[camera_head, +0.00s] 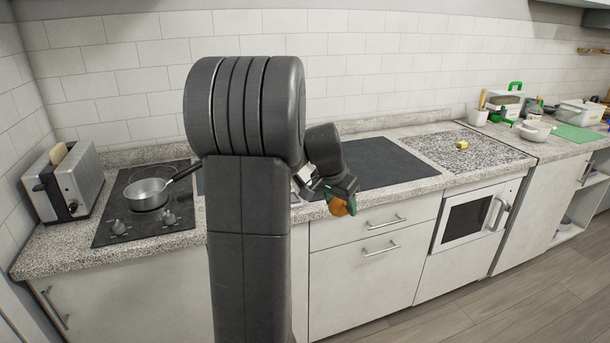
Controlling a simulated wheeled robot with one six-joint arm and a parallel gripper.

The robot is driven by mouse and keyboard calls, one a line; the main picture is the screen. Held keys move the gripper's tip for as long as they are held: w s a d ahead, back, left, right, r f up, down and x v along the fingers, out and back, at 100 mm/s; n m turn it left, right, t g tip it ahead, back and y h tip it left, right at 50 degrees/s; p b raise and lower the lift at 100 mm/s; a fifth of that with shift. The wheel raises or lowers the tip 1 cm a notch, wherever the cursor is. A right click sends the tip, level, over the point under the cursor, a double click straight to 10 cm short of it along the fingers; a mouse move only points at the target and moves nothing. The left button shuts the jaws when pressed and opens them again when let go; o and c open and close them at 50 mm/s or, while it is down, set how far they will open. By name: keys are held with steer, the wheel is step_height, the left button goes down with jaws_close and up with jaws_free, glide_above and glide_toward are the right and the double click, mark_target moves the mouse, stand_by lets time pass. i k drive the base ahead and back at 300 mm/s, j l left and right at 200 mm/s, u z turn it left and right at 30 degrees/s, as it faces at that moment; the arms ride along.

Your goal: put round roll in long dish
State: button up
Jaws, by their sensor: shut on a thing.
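My gripper (342,197) is shut on the round roll (339,207), a small orange-brown ball-like thing. The gripper points downward, and the roll shows at its tip against the white drawer fronts, by the counter's front edge. Part of the roll is covered by the fingers. I cannot make out the long dish; my arm hides the middle of the counter, and the things at the far right are too small to tell apart.
A steel pot (147,194) stands on the black hob (120,222), with a toaster (70,183) to its left. A dark flat panel (375,163) lies right of my arm, clear of objects. A small yellow block (461,144) and a white bowl (535,130) are farther right.

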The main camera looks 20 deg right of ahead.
mark_target(308, 177)
steer(key=i, duration=1.25)
